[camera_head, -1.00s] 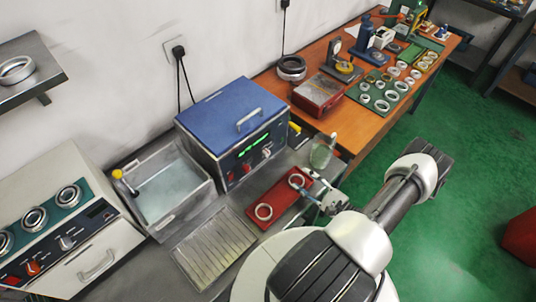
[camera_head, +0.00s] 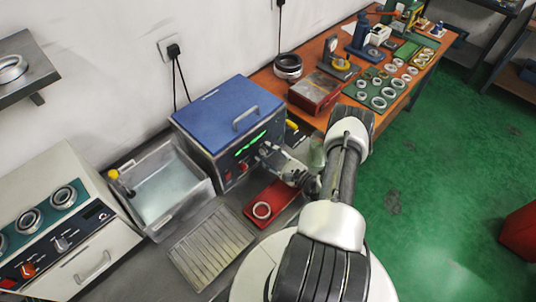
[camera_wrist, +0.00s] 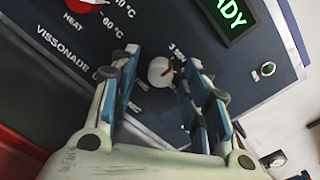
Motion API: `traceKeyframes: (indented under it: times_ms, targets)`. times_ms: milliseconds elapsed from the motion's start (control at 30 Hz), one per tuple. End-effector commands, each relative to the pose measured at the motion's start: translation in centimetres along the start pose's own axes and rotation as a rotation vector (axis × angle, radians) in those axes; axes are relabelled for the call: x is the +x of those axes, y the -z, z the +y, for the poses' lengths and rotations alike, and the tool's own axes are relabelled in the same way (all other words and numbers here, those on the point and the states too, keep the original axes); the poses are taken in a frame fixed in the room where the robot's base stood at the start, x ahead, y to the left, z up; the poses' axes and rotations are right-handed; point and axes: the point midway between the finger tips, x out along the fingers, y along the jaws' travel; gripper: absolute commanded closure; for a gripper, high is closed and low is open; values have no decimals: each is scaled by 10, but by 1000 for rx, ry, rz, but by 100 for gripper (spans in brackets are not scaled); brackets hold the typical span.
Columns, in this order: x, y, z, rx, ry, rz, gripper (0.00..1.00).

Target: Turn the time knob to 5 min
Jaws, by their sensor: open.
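In the head view my gripper (camera_head: 268,152) is at the panel and hides the knob.
The heat knob (camera_wrist: 95,1) is at the wrist view's top edge. A green "READY" display (camera_wrist: 228,15) is at upper right. A water basin (camera_head: 165,190) stands left of the machine.

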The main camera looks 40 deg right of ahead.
Motion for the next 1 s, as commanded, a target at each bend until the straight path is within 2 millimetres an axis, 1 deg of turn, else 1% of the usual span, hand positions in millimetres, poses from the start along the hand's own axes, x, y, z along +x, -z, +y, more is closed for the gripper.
traceKeyframes:
  times_ms: [233,867,1000]
  targets:
    - [0,0,0,0,0,0,58]
    - [0,0,0,0,0,0,100]
    - [0,0,0,3,-1,0,100]
